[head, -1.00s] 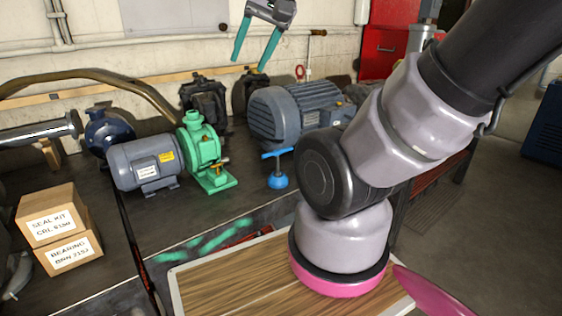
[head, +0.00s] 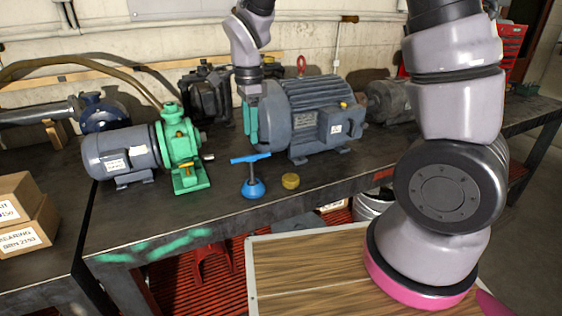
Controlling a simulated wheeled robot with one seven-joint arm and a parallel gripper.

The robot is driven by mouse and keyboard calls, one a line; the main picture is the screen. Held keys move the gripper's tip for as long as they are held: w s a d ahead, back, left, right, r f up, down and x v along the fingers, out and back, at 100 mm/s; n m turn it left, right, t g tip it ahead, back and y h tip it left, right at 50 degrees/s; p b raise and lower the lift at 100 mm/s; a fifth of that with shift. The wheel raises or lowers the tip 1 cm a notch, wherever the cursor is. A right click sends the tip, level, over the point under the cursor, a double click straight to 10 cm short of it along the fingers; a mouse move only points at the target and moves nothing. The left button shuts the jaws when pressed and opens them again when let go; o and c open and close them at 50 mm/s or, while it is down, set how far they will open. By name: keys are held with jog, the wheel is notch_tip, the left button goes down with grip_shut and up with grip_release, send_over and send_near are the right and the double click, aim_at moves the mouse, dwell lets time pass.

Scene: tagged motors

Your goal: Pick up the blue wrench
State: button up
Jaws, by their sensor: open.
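The blue wrench (head: 252,187) stands upright on the dark workbench in the head view, with a T-shaped bar on top and a wide round base. It is near the bench's front edge, between the green pump and the large grey motor. My gripper (head: 250,141) has teal fingers and points down, just above the wrench's bar in the picture, beside the large motor's left end. It is open, seen nearly edge-on, and holds nothing. I cannot tell exactly how far behind the wrench it is.
The large grey motor (head: 302,115) stands to the right and a green pump (head: 181,148) with a grey motor (head: 120,153) to the left. A small yellow round piece (head: 290,181) lies right of the wrench. Labelled boxes (head: 22,232) sit at the left edge.

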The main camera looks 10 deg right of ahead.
aim_at(251, 160)
jog(key=shift+m, duration=0.3)
jog(key=f, duration=0.6)
jog(key=shift+d, duration=0.2)
jog(key=shift+w+a+f, duration=0.1)
jog(key=shift+a+f, duration=0.1)
jog(key=shift+f, duration=1.3)
jog(key=shift+w+a+f, duration=0.1)
jog(key=shift+a+f, duration=0.1)
jog(key=shift+f, duration=1.25)
grip_shut()
